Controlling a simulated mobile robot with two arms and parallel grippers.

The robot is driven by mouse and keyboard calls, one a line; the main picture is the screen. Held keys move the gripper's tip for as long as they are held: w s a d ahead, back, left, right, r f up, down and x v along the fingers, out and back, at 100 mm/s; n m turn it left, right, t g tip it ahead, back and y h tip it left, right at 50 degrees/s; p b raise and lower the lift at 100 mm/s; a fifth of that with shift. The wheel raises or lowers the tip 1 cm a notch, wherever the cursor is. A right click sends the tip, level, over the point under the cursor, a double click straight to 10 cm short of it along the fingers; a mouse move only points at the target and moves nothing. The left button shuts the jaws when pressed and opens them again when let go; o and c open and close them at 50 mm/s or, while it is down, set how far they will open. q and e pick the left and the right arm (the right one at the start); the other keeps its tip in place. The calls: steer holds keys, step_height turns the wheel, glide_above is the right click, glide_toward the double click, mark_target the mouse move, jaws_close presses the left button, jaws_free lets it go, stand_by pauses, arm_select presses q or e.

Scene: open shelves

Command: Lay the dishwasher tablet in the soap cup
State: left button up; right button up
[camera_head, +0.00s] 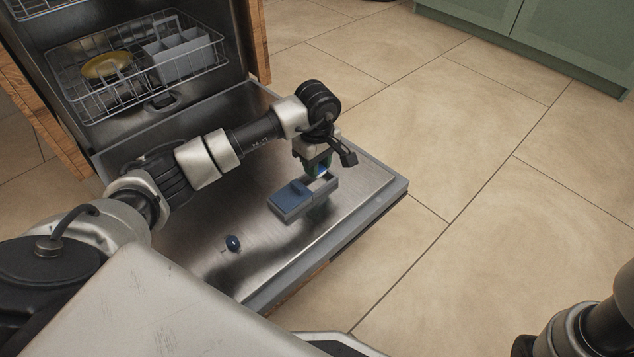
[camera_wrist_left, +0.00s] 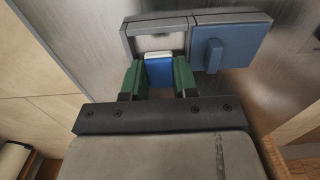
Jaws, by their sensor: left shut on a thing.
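The dishwasher tablet, blue with a white end, shows in the left wrist view (camera_wrist_left: 159,70) between the green fingers of my left gripper (camera_wrist_left: 158,78). In the head view my left gripper (camera_head: 318,166) is above the open dishwasher door, with a bit of the tablet (camera_head: 321,172) visible. The soap cup (camera_head: 325,185) is a grey open compartment on the door; its blue-grey lid (camera_head: 291,197) stands beside it, to the left in the head view. In the left wrist view the tablet overlaps the near edge of the cup (camera_wrist_left: 160,25). Whether it touches the cup is unclear.
The open dishwasher door (camera_head: 210,265) lies flat, with a dark blue round knob (camera_head: 233,243) on it. The lower rack (camera_head: 75,85) holds a yellow dish (camera_head: 107,65) and a grey basket (camera_head: 178,55). Tiled floor (camera_head: 480,200) is clear at right.

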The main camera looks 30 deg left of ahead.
mark_target(317, 184)
arm_select(q)
step_height(317, 184, down, 4)
steer(key=b, duration=0.3)
steer(key=shift+w+f, duration=0.1)
steer(key=shift+f, duration=0.05)
steer(key=shift+r, duration=0.2)
steer(key=shift+f, duration=0.35)
steer(key=o, duration=0.6)
